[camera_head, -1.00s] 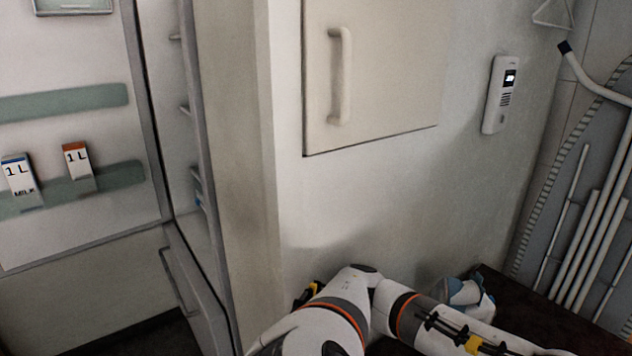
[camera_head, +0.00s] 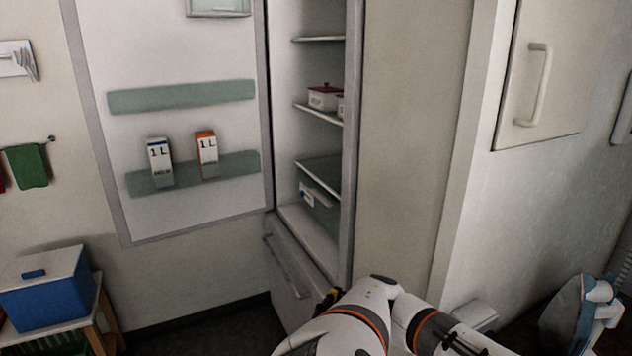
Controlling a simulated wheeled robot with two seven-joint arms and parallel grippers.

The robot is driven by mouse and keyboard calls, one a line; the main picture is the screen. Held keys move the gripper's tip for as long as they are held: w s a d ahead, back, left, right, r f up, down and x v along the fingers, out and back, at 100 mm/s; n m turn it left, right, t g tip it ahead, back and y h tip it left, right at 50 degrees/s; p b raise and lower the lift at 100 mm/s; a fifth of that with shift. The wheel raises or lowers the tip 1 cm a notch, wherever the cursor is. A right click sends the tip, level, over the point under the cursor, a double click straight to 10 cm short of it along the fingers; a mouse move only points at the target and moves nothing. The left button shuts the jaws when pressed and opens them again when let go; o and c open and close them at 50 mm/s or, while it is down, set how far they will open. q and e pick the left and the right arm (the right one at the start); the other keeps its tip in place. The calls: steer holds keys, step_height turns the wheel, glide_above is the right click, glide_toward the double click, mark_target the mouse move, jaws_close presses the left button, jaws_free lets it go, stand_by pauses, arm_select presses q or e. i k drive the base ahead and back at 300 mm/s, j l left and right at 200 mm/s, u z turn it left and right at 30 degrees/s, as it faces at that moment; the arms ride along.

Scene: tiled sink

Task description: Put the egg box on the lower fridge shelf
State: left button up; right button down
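The fridge stands open, with its door (camera_head: 185,55) swung out to the left. Its shelves show at an angle through the narrow opening. The lower shelf (camera_head: 320,177) is a thin glass shelf with a pale front edge, and the part I can see looks bare. A small white and blue item (camera_head: 313,195) shows just under it. I cannot make out an egg box in this view. One of my arms crosses the bottom middle, but neither gripper can be seen.
A white pot with a red lid (camera_head: 322,97) sits on the middle shelf (camera_head: 322,114). Two cartons (camera_head: 160,163) stand in the door rack. A blue box with a white lid (camera_head: 45,300) is on a wooden stand at left. An iron (camera_head: 572,318) stands at lower right.

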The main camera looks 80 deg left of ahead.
mark_target(330, 169)
steer(key=k+j+u, duration=0.15)
steer(key=j, duration=0.2)
steer(key=k+j+u, duration=0.1)
steer(key=k+j, duration=0.15)
steer(key=k+j+u, duration=0.15)
steer(key=j, duration=0.3)
steer(key=k+j+u, duration=0.1)
steer(key=j, duration=0.3)
steer(key=k+j+u, duration=0.15)
steer(key=j, duration=0.25)
steer(key=k, duration=0.1)
